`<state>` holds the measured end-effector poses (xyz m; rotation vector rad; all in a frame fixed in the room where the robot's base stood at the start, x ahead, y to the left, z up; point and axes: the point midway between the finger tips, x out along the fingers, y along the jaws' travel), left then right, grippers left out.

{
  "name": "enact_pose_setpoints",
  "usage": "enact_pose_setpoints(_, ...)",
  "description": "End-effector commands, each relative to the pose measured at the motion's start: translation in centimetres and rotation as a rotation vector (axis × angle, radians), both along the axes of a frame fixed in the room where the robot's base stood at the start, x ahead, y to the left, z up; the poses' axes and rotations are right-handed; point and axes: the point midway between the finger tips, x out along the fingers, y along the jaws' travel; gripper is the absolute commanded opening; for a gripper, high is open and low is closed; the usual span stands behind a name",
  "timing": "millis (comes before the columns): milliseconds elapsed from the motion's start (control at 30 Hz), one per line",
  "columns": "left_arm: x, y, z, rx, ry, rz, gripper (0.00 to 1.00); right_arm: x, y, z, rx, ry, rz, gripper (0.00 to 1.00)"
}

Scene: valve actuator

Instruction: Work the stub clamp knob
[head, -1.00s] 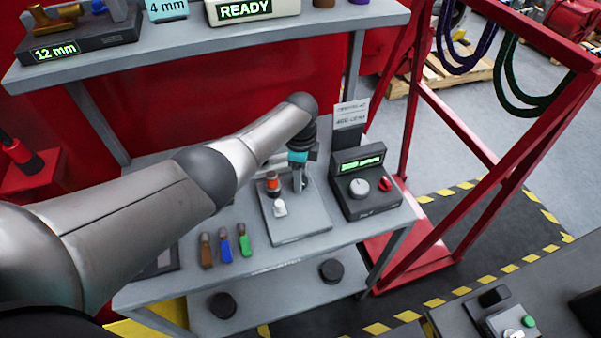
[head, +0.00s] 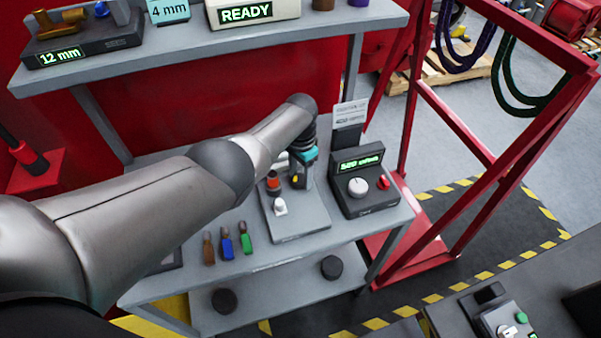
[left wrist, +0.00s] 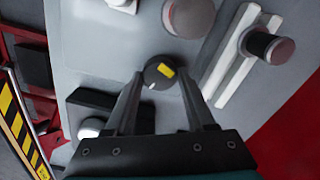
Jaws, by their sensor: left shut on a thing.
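My left gripper (left wrist: 160,80) is shut on a round dark knob (left wrist: 158,72) with a yellow mark, one finger on each side of it. I take this to be the stub clamp knob. In the head view my left gripper (head: 298,184) reaches down onto the light grey fixture plate (head: 300,222), below its teal band. The gripper hides most of the knob there. An orange-topped cylinder (head: 273,181) and a small white part (head: 280,207) stand on the plate to the left of the gripper. My right gripper is not in view.
A dark control box (head: 350,205) with a lit display, a pale dial and a red knob stands right of the plate. Three small handled tools (head: 227,242) lie to the left. A shelf (head: 200,52) crosses above my arm. A red frame (head: 465,145) stands at right.

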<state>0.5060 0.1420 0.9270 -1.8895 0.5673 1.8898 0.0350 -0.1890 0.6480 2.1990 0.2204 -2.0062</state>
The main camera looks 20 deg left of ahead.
Motion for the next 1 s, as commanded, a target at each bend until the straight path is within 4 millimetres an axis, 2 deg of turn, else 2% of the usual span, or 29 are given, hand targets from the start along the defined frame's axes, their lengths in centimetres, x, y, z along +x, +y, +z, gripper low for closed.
enact_pose_setpoints(400,0.07,0.17,0.12,0.002,0.0,0.238,0.0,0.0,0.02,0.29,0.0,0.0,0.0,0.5)
enact_pose_setpoints(1000,0.06,0.18,0.1,0.004,0.0,0.289,0.0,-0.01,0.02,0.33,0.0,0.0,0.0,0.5)
